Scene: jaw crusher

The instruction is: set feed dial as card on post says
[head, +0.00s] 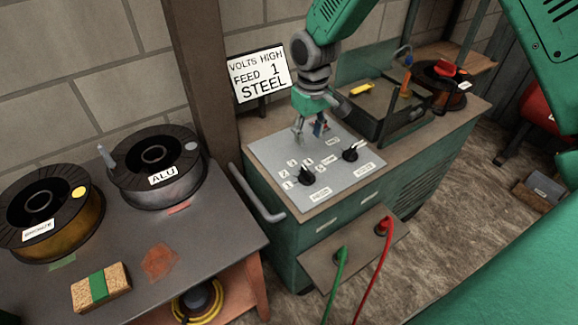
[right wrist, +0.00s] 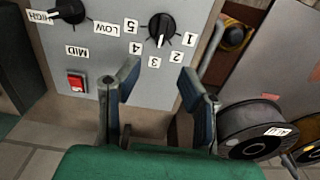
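The card (head: 262,75) on the post reads "VOLTS HIGH, FEED 1, STEEL". The feed dial (head: 307,176) is a black knob on the grey panel, ringed by labels 1 to 5. In the right wrist view the feed dial (right wrist: 162,27) has a white mark that seems to point near 3. The volts dial (head: 350,153) is beside it; in the right wrist view the volts dial (right wrist: 68,9) has its mark toward HIGH. My right gripper (head: 312,134) is above the panel, its fingers (right wrist: 160,78) apart and empty, clear of the feed dial. My left gripper is out of view.
A red switch (right wrist: 76,82) is on the panel. A handle (head: 258,198) projects from the cabinet's left side. Cables plug into the lower front (head: 318,262). Wire spools, one labelled ALU (head: 157,192), stand on the left table.

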